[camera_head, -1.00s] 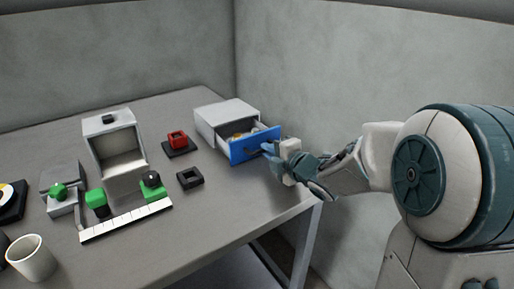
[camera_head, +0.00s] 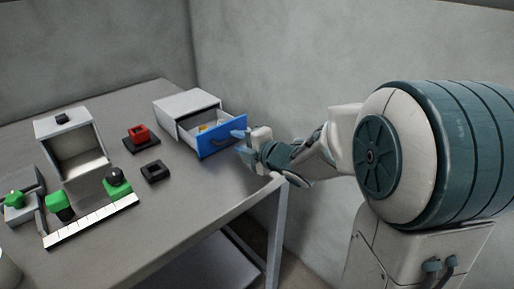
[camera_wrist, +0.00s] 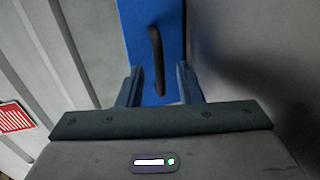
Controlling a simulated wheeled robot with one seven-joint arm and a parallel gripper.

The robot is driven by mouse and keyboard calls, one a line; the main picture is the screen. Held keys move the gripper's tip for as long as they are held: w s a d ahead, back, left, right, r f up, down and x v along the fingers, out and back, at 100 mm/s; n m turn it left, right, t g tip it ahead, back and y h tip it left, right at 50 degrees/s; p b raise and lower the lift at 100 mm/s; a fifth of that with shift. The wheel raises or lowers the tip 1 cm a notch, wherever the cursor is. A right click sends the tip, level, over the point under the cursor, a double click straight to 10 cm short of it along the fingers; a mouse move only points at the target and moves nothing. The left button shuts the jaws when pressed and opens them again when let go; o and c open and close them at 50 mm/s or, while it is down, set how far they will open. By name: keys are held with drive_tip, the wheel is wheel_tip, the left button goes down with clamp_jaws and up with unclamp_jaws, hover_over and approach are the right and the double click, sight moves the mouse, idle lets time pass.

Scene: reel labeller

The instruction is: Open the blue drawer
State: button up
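The blue drawer (camera_head: 208,147) is pulled part way out of its white cabinet (camera_head: 186,101), with small items (camera_head: 204,127) inside. Its blue front also fills the top middle of the wrist view (camera_wrist: 172,20). A dark bar handle (camera_wrist: 156,55) is fixed to the front. My gripper (camera_head: 241,144) is just in front of the drawer front, at its right part. In the wrist view, my gripper's two fingers (camera_wrist: 160,78) are spread, with the handle's lower end showing between them and clear gaps on both sides. Whether they touch the front cannot be told.
A red block on a dark base (camera_head: 139,135), a black square frame (camera_head: 155,171), an open white box (camera_head: 75,150), green-buttoned parts (camera_head: 60,206) and a white strip (camera_head: 92,220) stand on the grey table (camera_head: 190,215). The table edge lies below my gripper; a wall stands behind.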

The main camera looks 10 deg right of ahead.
drive_tip(key=p+v, duration=0.1)
drive_tip(key=v, duration=1.2)
drive_tip(key=d+r+m+g+h+p, duration=0.2)
drive_tip(key=d+r+m+h+p, duration=0.65)
drive_tip(key=m, duration=0.65)
drive_tip(key=s+a+m+g+p, duration=0.3)
drive_tip(key=s+m+g+p, duration=0.1)
drive_tip(key=s, duration=0.3)
drive_tip(key=s+a+m+g+p, duration=0.3)
drive_tip(key=s+m, duration=0.3)
drive_tip(key=s, duration=0.2)
drive_tip(key=shift+s+r+g+p, duration=0.2)
drive_tip(key=shift+r+g+p, duration=0.15)
drive_tip(key=shift+g+p, duration=0.2)
